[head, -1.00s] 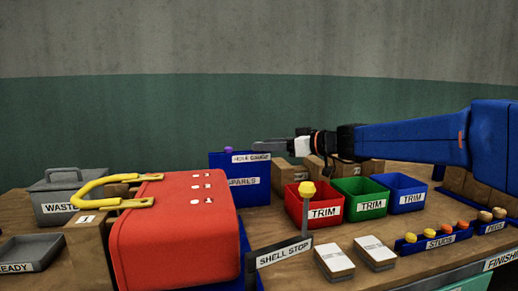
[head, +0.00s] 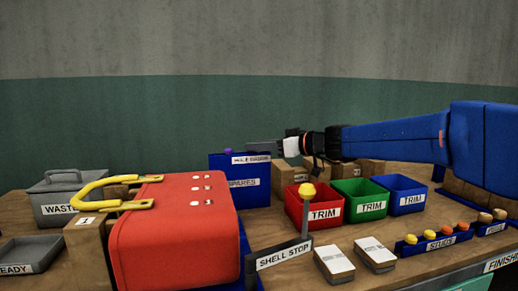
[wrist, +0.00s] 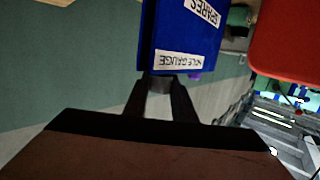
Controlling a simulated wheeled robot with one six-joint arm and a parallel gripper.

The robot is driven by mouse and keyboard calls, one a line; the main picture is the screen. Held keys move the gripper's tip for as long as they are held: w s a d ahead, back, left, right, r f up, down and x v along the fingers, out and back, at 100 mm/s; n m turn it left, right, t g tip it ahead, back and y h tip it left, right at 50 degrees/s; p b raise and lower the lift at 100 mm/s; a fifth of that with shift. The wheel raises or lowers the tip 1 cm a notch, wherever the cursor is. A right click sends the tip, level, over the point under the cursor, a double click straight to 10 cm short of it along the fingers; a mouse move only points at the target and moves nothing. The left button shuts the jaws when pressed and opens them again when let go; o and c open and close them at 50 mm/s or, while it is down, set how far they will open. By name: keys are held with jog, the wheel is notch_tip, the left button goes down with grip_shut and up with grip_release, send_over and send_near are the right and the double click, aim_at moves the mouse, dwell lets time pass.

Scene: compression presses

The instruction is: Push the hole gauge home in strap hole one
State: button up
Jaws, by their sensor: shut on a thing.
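My gripper (head: 262,147) is at the top of the blue stand (head: 227,170) labelled HOLE GAUGE and SPARES. In the wrist view its fingers (wrist: 160,95) are shut on a short grey cylinder (wrist: 160,83), which I take as the hole gauge, at the stand's top edge. A purple knob (head: 228,150) stands beside it on the stand; it also shows in the wrist view (wrist: 195,76). The red case (head: 175,235) with a yellow handle (head: 95,190) has several pale marks (head: 201,188) on its upper face. I cannot tell which is strap hole one.
Red (head: 297,213), green (head: 350,207) and blue (head: 390,202) TRIM bins stand to the right. Grey WASTE bin (head: 62,185) is at left.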

notch_tip(320, 180, up, 10)
jog(key=shift+f, duration=0.1)
jog(key=shift+d, duration=0.1)
